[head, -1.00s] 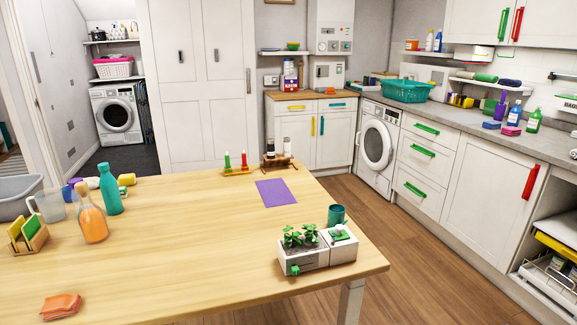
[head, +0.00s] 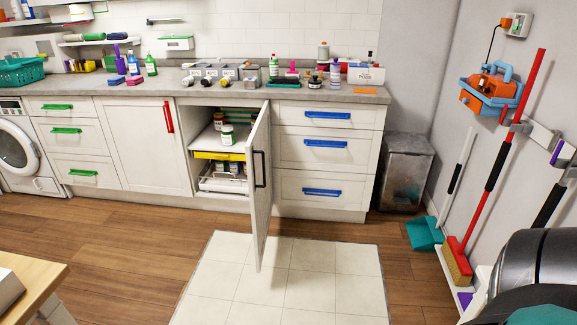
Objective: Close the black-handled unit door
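The black-handled unit door (head: 256,205) stands open in the head view, swung out from the lower cabinet into the room. Its black handle (head: 259,169) is upright on the face turned to the right. The open cabinet (head: 207,140) shows a shelf with jars, a yellow-fronted pull-out and a white wire basket inside. Neither of my grippers is in view.
Blue-handled drawers (head: 325,156) are right of the door, and a red-handled door (head: 147,147) is left of it. A pale tiled floor patch (head: 330,279) lies in front. A table corner (head: 40,278) is at lower left. A broom (head: 458,262) and dustpan (head: 425,234) stand at right.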

